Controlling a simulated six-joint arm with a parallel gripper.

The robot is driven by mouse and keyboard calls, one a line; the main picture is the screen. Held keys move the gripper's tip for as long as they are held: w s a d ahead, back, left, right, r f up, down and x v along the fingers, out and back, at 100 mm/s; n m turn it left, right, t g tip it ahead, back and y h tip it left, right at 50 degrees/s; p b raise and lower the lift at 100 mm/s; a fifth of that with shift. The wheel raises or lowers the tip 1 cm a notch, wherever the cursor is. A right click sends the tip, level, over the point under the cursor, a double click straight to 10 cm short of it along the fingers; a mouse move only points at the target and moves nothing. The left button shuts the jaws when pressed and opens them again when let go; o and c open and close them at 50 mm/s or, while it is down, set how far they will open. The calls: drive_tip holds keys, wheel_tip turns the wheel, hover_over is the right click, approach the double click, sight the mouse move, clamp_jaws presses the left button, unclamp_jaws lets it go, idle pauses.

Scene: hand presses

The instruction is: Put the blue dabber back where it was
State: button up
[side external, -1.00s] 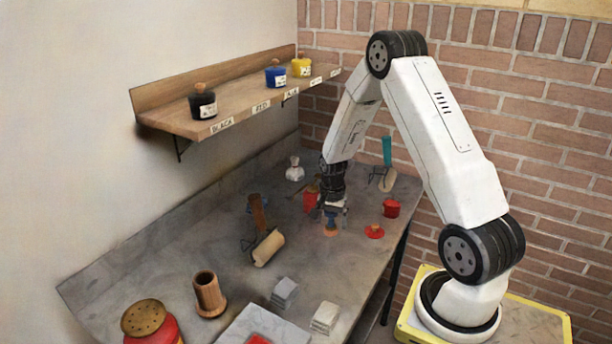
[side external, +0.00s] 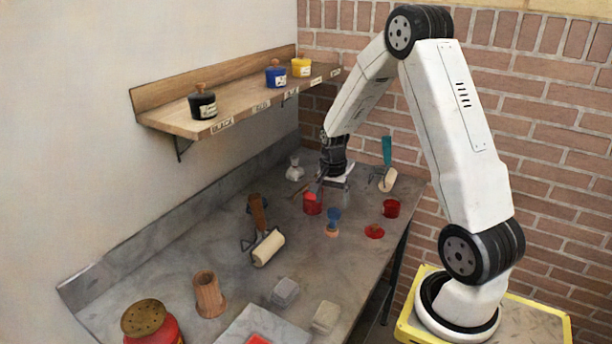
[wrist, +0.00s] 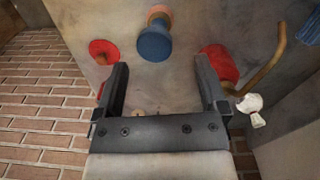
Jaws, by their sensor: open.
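The blue dabber (side external: 333,216) stands on the grey bench, with an orange-tan part at its base. In the wrist view the blue dabber (wrist: 155,43) lies beyond the fingertips, apart from them. My gripper (side external: 332,191) is open and empty, raised above and behind the dabber in the side view. Both fingers of my gripper (wrist: 162,72) show in the wrist view with nothing between them. A red pot (side external: 312,206) stands left of the dabber, and a red lid (side external: 374,231) lies to its right.
Another red pot (side external: 391,208) stands near the bench's right edge. A brayer (side external: 268,248), a wooden cup (side external: 209,294) and grey blocks (side external: 285,291) lie nearer the camera. A wall shelf (side external: 170,117) holds black, blue and yellow jars. Bare bench lies around the dabber.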

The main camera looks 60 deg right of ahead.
drive_tip(key=shift+r, duration=2.45)
drive_tip(key=shift+a, duration=0.1)
drive_tip(key=s+a+n+t, duration=0.1)
drive_tip(key=s+a+n, duration=0.2)
drive_tip(key=a+n, duration=0.5)
drive_tip(key=s+a+n+t, duration=0.1)
drive_tip(key=s+a+n, duration=0.2)
drive_tip(key=a+n, duration=0.5)
drive_tip(key=a, duration=0.7)
drive_tip(key=shift+s+a+r+t, duration=0.15)
drive_tip(key=shift+s+a+t, duration=0.05)
drive_tip(key=shift+t, duration=0.2)
